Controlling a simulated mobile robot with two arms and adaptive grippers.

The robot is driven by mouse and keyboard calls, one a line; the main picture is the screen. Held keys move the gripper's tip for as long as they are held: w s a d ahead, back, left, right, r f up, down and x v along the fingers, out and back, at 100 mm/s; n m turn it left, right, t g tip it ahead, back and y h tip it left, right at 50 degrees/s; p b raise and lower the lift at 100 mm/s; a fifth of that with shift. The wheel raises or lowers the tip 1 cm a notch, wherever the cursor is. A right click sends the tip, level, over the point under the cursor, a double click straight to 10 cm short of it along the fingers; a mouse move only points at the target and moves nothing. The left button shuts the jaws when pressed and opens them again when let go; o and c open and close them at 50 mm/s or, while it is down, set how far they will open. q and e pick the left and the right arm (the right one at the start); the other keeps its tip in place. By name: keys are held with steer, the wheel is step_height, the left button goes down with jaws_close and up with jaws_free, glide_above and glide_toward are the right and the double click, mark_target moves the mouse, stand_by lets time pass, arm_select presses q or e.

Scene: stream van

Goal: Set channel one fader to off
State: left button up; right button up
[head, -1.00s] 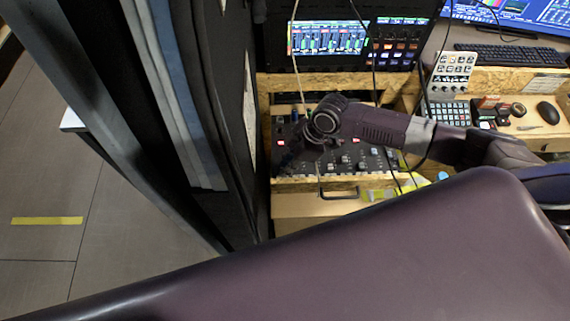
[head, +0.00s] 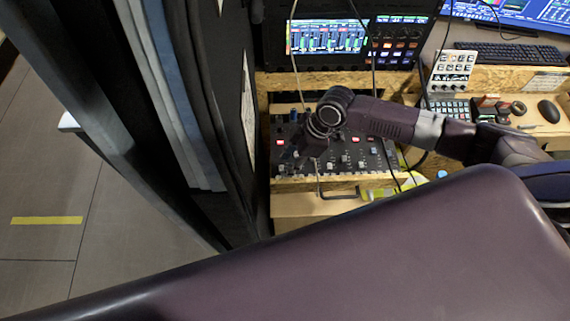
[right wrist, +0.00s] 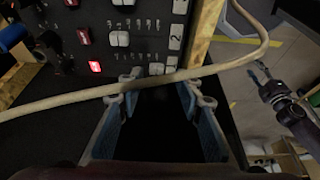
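The dark control panel (head: 352,165), with small pale caps, knobs and red lit buttons, lies in a wooden desk in the head view. In the right wrist view, pale caps (right wrist: 119,39) and more pale caps (right wrist: 157,69) sit in its black face (right wrist: 80,62). I cannot tell which is the channel one fader. My right gripper (head: 288,161) is over the panel's left part. In the right wrist view, my right gripper (right wrist: 160,88) has its blue fingers wide apart with nothing between them. My left gripper (right wrist: 261,76) shows off to the right there, fingers apart.
A beige cable (right wrist: 60,103) crosses the right wrist view in front of the fingers. A screen (head: 328,37) stands behind the panel. A keyboard (head: 512,53) and a mouse (head: 548,111) lie at right. A dark curtain-like partition (head: 215,95) stands close on the left.

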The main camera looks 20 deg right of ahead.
steer(key=shift+v, duration=2.75)
